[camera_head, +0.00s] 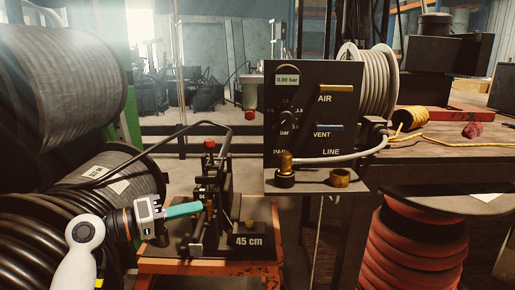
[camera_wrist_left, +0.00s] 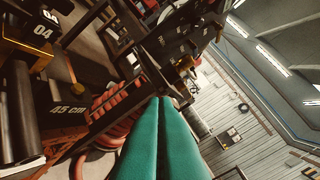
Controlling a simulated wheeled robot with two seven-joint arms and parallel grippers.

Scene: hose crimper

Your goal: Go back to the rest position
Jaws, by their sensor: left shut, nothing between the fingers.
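My left gripper (camera_head: 201,206) comes in from the lower left in the head view. Its teal fingers are shut with nothing between them, and their tips are in front of the black crimper (camera_head: 212,180) on the orange stand. I cannot tell whether they touch it. In the left wrist view the two teal fingers (camera_wrist_left: 163,100) lie side by side, pressed together. My right gripper is not in view.
The crimper's stand (camera_head: 155,266) bears a "45 cm" block (camera_head: 248,239). A black control panel (camera_head: 314,115) with a gauge stands to its right. Hose reels (camera_head: 58,90) fill the left side. A wooden bench (camera_head: 455,150) and a red hose coil (camera_head: 415,250) are at right.

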